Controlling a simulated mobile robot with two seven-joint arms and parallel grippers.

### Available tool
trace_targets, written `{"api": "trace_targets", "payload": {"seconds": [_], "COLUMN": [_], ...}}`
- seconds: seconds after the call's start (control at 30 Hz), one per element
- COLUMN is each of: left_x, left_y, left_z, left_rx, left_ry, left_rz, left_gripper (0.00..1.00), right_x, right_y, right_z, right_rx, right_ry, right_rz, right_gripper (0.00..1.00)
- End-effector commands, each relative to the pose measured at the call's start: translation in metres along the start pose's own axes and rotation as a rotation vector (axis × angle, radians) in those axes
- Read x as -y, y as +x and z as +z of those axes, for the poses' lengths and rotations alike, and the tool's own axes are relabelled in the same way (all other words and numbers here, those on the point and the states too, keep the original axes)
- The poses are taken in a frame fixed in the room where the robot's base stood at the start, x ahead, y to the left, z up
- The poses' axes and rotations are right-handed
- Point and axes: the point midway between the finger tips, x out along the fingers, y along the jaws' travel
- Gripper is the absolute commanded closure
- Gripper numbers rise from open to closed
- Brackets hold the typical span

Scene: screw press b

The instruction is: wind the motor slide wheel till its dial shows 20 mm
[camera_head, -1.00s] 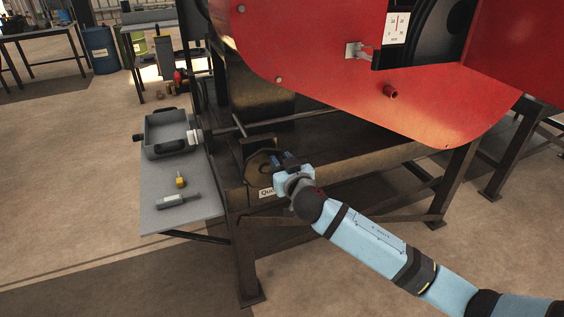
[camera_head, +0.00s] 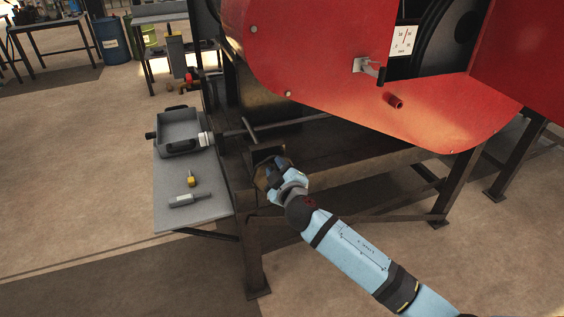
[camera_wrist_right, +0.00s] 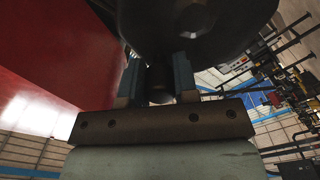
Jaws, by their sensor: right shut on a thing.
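The motor slide wheel (camera_head: 262,156) sits low on the machine's frame, a dark round shape mostly covered by my gripper. In the right wrist view its dark rim (camera_wrist_right: 200,25) fills the top. My right gripper (camera_head: 271,174) is at the wheel. In the wrist view its two fingers (camera_wrist_right: 158,84) are shut on a dark, short handle that stands out from the wheel. A white scale plate (camera_head: 403,41) with a pointer line shows on the red guard; its reading is too small to tell, and I cannot tell if it belongs to this wheel. My left gripper is not seen.
The red guard (camera_head: 340,70) overhangs the wheel on the right, with a latch (camera_head: 368,66). A bar with a crosspiece (camera_head: 249,129) juts out above the wheel. Left is a grey shelf (camera_head: 165,210) with a tray (camera_head: 190,117), a yellow-tipped item (camera_head: 191,181) and a grey tool (camera_head: 188,200).

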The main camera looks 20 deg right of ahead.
Motion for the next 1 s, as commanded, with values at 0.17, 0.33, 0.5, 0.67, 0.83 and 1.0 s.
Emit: {"api": "trace_targets", "payload": {"seconds": [0.17, 0.33, 0.5, 0.67, 0.83, 1.0], "left_x": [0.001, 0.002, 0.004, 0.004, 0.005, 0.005], "left_y": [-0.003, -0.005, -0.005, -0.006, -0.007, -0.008], "left_z": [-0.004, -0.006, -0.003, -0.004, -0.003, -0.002], "left_rx": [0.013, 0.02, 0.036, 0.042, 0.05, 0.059], "left_ry": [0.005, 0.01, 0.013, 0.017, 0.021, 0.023], "left_rz": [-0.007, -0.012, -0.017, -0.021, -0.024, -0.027], "left_gripper": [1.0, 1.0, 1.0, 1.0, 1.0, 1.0], "right_x": [0.005, 0.012, 0.019, 0.027, 0.035, 0.043], "right_y": [0.0, 0.0, 0.0, 0.0, 0.0, 0.0], "right_z": [-0.007, -0.011, -0.014, -0.015, -0.016, -0.014], "right_rx": [0.001, 0.001, 0.001, 0.0, 0.0, 0.0], "right_ry": [-0.168, -0.329, -0.491, -0.643, -0.805, -0.967], "right_rz": [-0.001, -0.002, -0.001, -0.001, -0.001, -0.001], "right_gripper": [0.96, 0.96, 0.96, 0.96, 0.96, 0.96]}}
